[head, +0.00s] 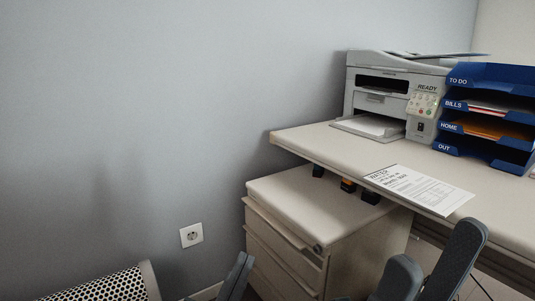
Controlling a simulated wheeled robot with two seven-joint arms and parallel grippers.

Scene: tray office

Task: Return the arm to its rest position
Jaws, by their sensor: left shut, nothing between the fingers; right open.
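My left gripper (239,270) shows at the bottom edge, in front of the drawer cabinet's left side. Its dark fingers are shut with nothing seen between them. My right gripper (436,248) is at the bottom right, in front of the desk's front edge. Its two grey fingers stand apart and the space between them is empty. Most of both arms is out of view below the frame.
A desk (320,142) at the right bears a printer (425,78), a blue tray stack (488,74) and a printed sheet (418,188) near its front edge. A drawer cabinet (285,245) stands below. A perforated metal object (105,285) is bottom left. The grey wall has a socket (191,235).

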